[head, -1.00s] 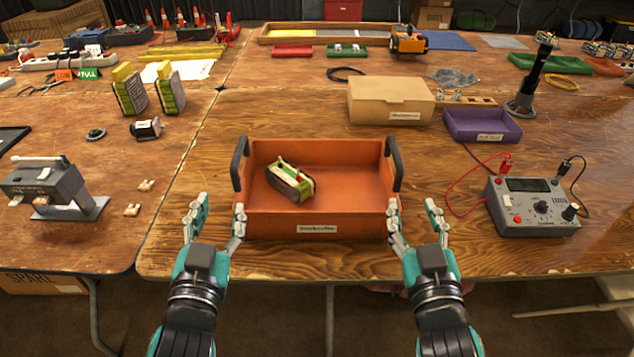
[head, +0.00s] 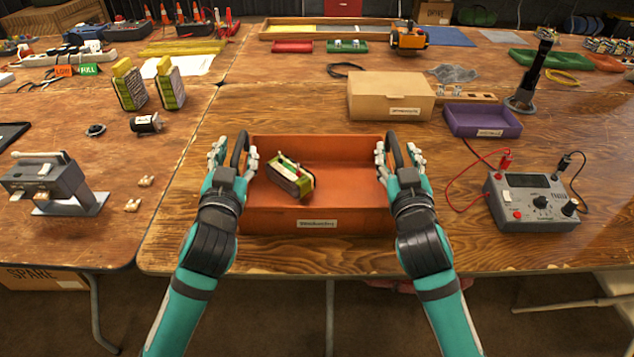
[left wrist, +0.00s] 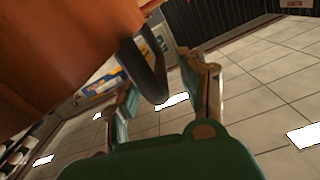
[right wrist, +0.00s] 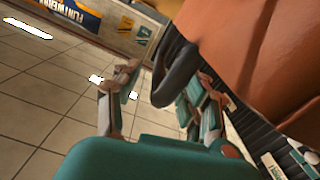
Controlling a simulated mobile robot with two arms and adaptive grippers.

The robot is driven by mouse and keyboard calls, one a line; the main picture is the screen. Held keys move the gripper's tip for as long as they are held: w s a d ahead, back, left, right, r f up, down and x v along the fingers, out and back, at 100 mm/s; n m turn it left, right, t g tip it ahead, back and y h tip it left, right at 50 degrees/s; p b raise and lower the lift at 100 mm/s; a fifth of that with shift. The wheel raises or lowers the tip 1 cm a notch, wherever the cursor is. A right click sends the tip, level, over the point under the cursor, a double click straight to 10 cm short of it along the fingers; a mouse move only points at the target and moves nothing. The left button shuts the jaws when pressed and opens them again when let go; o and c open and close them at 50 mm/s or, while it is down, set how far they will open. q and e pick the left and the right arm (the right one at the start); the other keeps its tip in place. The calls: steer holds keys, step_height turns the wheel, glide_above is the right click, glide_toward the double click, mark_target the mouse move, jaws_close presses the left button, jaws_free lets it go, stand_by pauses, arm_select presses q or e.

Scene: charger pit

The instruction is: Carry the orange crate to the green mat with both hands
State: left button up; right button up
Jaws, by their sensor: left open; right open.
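The orange crate (head: 318,221) sits on the wooden table in the head view, with a dark handle on each side. A green and cream pack (head: 290,178) lies inside it, left of middle. My left gripper (head: 231,152) is open, its fingers on either side of the left handle (left wrist: 150,68). My right gripper (head: 401,153) is open, its fingers on either side of the right handle (right wrist: 174,72). Neither is closed on its handle. I cannot make out a green mat in these views.
A cardboard box (head: 390,96) and a purple tray (head: 483,121) stand behind the crate. A grey meter (head: 533,203) with red and black leads is to the right. A grey device (head: 55,183) is on the left table. Bare wood lies between crate and meter.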

mark_target(243, 135)
arm_select(q)
steer(key=shift+w, duration=1.7)
arm_select(e)
steer(key=shift+w, duration=1.75)
arm_select(q)
steer(key=shift+c, duration=0.4)
arm_select(e)
steer(key=shift+c, duration=0.4)
arm_select(q)
jaws_close()
arm_select(e)
jaws_close()
